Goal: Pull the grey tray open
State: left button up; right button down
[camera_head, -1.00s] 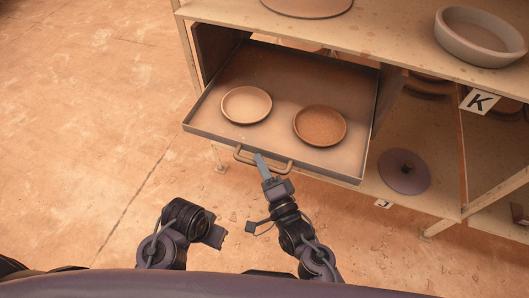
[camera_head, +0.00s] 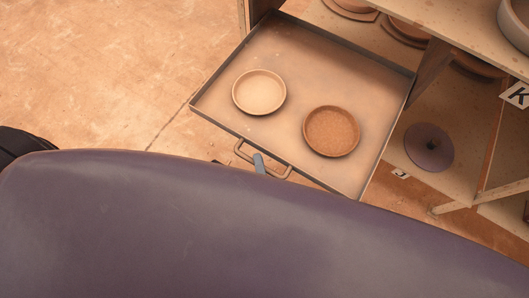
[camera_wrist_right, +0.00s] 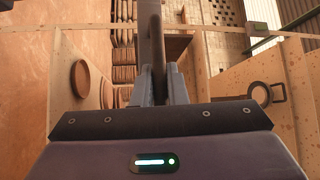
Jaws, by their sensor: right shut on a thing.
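The grey tray (camera_head: 285,45) is pulled well out of the shelf unit, its front edge toward me. It carries a pale shallow dish (camera_head: 259,92) on the left and a rust-brown dish (camera_head: 331,131) on the right. A looped handle (camera_head: 240,149) is on its front edge. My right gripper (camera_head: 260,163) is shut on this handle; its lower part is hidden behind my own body. In the right wrist view, the handle bar (camera_wrist_right: 158,42) runs between the fingers of the gripper (camera_wrist_right: 158,88). My left gripper cannot be made out; only a small dark sliver shows above my body's edge.
The shelf unit's top board (camera_head: 455,25) overhangs at the upper right, with a grey bowl (camera_head: 515,24) on it. A purple lid (camera_head: 429,147) lies on the lower shelf. Labels K (camera_head: 517,95) and J (camera_head: 401,174) show. Floor is clear to the left.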

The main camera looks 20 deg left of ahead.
dwell(0.3)
jog(key=c, duration=1.5)
grip_release()
jog(key=shift+o, duration=0.2)
jog(key=v, duration=0.8)
